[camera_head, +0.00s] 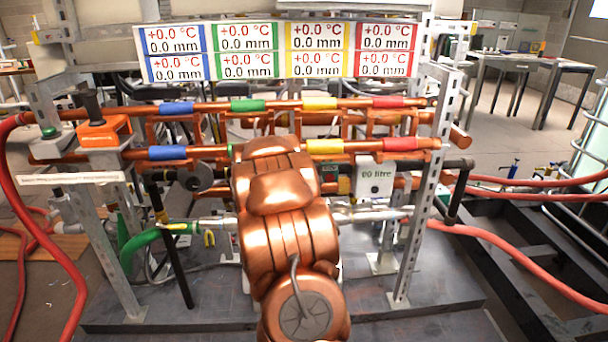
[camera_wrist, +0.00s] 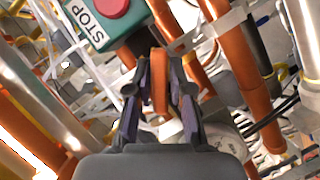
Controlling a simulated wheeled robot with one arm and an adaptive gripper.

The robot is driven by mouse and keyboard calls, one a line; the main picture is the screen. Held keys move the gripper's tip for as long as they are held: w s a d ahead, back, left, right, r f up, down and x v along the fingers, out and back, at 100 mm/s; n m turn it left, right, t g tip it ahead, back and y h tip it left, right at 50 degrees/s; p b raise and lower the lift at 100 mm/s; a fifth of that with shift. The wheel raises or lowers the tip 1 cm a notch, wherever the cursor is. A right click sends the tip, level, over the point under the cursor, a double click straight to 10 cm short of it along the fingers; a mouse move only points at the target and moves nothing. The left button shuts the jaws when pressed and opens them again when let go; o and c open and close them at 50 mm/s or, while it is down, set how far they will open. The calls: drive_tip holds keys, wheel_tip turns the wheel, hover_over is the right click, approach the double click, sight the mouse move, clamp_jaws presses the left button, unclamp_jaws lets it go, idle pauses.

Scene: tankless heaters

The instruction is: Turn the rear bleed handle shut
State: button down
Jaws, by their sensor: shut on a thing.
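In the wrist view my gripper (camera_wrist: 159,72) has its two dark fingers closed in on a flat orange handle (camera_wrist: 158,65). The handle stands upright between the fingertips, and its lower end shows between the finger pads. I take it for the rear bleed handle, but its valve body and how far it is turned cannot be made out. In the head view my copper-coloured arm covers the middle of the pipe rack, and the gripper and the handle are hidden behind it.
A green STOP box (camera_wrist: 92,28) with a red button is close by the fingers. Copper pipes (camera_wrist: 240,65) run along the right. In the head view a display panel (camera_head: 275,52) spans the rack above my arm. Red hoses (camera_head: 520,265) lie right.

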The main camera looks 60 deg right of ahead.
drive_tip(key=shift+m+t+y, duration=0.3)
drive_tip(key=shift+m+y, duration=0.2)
drive_tip(key=shift+m, duration=0.6)
drive_tip(key=shift+f+m+t+y+b, duration=0.1)
drive_tip(key=shift+m+t+y+b, duration=0.4)
drive_tip(key=shift+m, duration=0.4)
drive_tip(key=m+y+b, duration=0.1)
drive_tip(key=m, duration=0.1)
drive_tip(key=m+t+y+b, duration=0.1)
drive_tip(key=b, duration=0.1)
drive_tip(key=shift+m+t, duration=0.3)
drive_tip(key=shift+m, duration=0.1)
drive_tip(key=c, duration=1.1)
unclamp_jaws()
drive_tip(key=shift+c, duration=0.2)
drive_tip(key=v, duration=1.2)
